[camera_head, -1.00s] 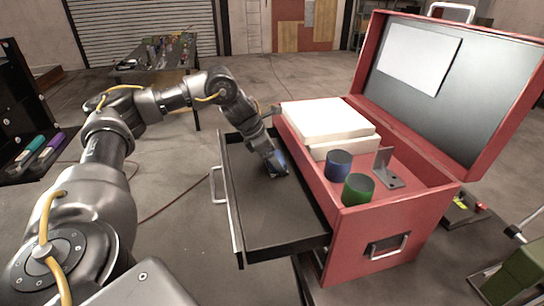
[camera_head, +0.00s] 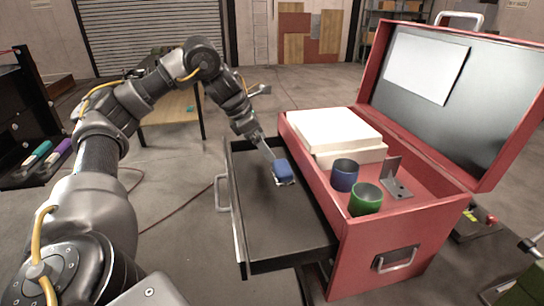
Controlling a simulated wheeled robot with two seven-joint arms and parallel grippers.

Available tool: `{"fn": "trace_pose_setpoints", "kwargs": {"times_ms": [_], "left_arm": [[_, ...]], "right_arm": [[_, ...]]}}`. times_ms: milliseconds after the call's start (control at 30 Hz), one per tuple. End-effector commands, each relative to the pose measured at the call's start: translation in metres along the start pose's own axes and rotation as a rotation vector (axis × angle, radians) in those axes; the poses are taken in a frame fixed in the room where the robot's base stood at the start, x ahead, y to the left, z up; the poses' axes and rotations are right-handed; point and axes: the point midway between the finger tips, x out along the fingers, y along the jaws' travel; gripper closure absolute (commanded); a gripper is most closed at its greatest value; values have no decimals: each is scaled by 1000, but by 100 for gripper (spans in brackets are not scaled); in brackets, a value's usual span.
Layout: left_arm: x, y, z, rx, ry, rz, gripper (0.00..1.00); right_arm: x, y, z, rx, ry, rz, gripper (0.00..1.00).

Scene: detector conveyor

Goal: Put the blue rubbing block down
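The blue rubbing block (camera_head: 284,169) shows over the right part of the pulled-out black drawer (camera_head: 262,225), close to the red chest's wall, with a pale lower edge. My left gripper (camera_head: 271,154) reaches down to it from the upper left. A thin finger part ends at or just beside the block. Whether both fingers still grip it is too small to tell, and so is whether the block bears fully on the drawer floor. My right gripper is not in view.
The red chest (camera_head: 385,245) stands right of the drawer, its lid open. On it are white boxes (camera_head: 333,130), a blue cup (camera_head: 344,175), a green cup (camera_head: 366,198) and a grey bracket (camera_head: 397,184). The drawer's front half is clear.

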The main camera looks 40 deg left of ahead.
Motion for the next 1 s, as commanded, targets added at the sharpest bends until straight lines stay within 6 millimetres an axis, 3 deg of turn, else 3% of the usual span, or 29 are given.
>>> {"fn": "trace_pose_setpoints", "kwargs": {"times_ms": [33, 200, 1000], "left_arm": [[-13, 1, 3, 0, -1, 3, 0], [-26, 0, 2, 1, 0, 1, 0], [-25, -1, 2, 3, 2, -3, 0]], "right_arm": [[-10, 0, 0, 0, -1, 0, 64], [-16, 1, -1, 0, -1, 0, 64], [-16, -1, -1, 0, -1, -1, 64]]}}
